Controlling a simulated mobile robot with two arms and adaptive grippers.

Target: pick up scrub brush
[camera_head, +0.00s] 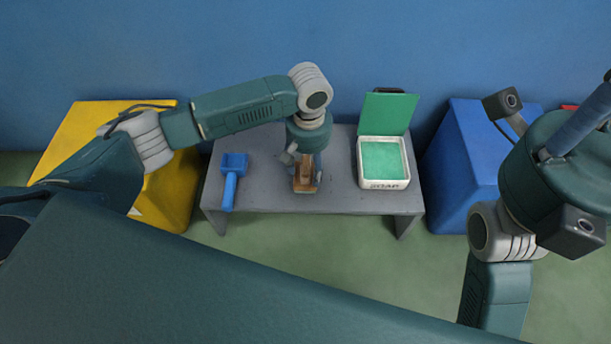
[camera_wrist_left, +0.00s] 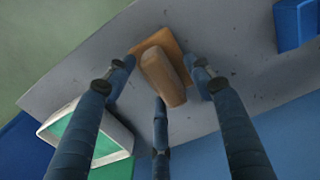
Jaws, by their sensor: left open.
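The scrub brush, a brown wooden block with a raised handle (camera_head: 305,180), lies on the grey table in the head view. In the left wrist view the brush (camera_wrist_left: 162,72) sits between my fingers, handle towards the camera. My left gripper (camera_head: 303,163) is open right above the brush, its dark blue fingers spread around it. In the wrist view the fingertips (camera_wrist_left: 160,88) are on either side and at the near end of the handle; whether any touches is unclear. My right gripper (camera_head: 582,122) shows only partly at the right edge.
On the grey table (camera_head: 260,190) a blue dustpan-like scoop (camera_head: 233,172) lies left and a white soap box with green contents and open green lid (camera_head: 384,183) stands right. A yellow bin (camera_head: 175,195) and a blue bin (camera_head: 460,160) flank the table.

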